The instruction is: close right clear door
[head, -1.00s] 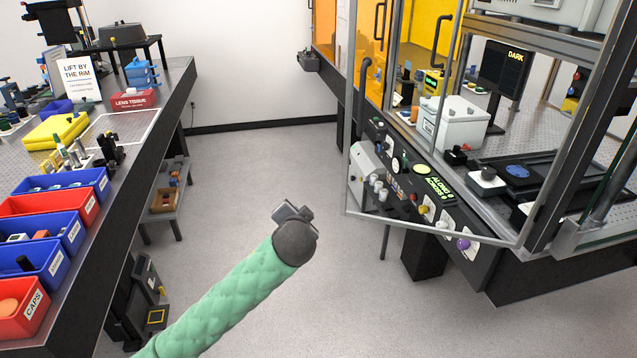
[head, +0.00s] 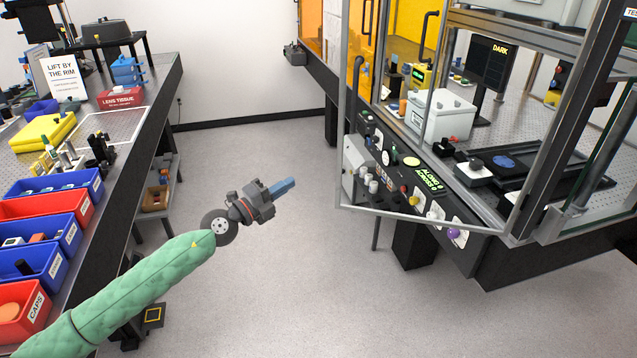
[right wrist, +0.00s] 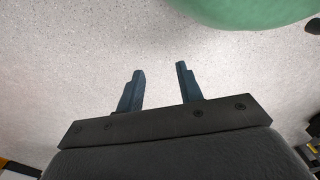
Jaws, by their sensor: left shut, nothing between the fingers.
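The clear door (head: 420,219) is a see-through panel in a grey metal frame on the right of the head view. It stands swung out from the enclosure, in front of the control panel, with a dark upright handle (head: 359,80) near its left edge. My left gripper (head: 287,186) is shut and empty over the open floor, left of the door and apart from it, its fingers pointing right toward it. My right gripper (right wrist: 160,74) shows only in the right wrist view, open and empty above the floor.
The enclosure holds a white box (head: 442,118) and a dark stage (head: 510,165). Amber panels (head: 314,35) stand farther back. A bench with blue and red bins (head: 45,213) runs along the left. The floor (head: 270,130) between bench and enclosure is clear.

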